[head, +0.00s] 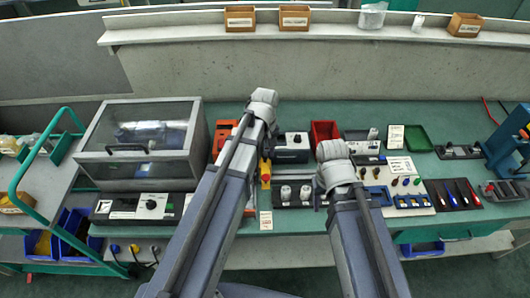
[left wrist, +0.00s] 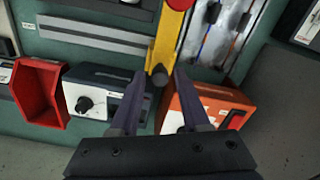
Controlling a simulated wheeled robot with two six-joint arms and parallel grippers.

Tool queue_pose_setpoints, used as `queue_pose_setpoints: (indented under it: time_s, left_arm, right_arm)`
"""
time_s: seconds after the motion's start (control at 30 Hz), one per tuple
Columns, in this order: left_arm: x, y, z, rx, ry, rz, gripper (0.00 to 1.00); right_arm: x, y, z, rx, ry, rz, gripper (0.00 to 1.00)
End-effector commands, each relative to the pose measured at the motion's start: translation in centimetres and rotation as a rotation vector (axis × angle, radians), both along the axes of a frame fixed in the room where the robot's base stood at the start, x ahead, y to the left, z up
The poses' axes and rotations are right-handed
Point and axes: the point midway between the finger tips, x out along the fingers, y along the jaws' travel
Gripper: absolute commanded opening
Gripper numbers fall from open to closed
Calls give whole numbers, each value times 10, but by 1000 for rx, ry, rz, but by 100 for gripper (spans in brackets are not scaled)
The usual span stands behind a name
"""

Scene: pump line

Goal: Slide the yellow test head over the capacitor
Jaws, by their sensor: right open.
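The yellow test head shows as a yellow bar with a red round part (left wrist: 168,40) in the left wrist view, with a dark round end low on it. It also shows in the head view (head: 265,172), partly behind my left arm. My left gripper (left wrist: 160,78) is open, one finger on each side of the dark end, with gaps visible. In the head view its fingers are hidden by the arm. I cannot make out a capacitor at the test head. Two white cylinders (head: 286,192) stand in a dark holder. My right gripper is open, its fingers mostly hidden below the wrist (head: 335,165).
A dark box with a knob (head: 292,143) and a red bin (head: 322,131) stand behind. An orange device (left wrist: 205,103) is close to my left gripper's right finger. A clear-lidded chamber (head: 145,140) stands left; tool trays (head: 452,193) lie right.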

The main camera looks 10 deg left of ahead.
Motion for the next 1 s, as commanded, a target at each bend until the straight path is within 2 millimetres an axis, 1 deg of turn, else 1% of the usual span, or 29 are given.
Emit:
queue_pose_setpoints:
  time_s: [0.03, 0.3, 0.4, 1.0]
  left_arm:
    - [0, 0, 0, 0, 0, 0, 39]
    - [0, 0, 0, 0, 0, 0, 9]
    - [0, 0, 0, 0, 0, 0, 0]
    - [0, 0, 0, 0, 0, 0, 0]
  right_arm:
    - [0, 0, 0, 0, 0, 0, 50]
    - [0, 0, 0, 0, 0, 0, 50]
    - [0, 0, 0, 0, 0, 0, 50]
    - [0, 0, 0, 0, 0, 0, 50]
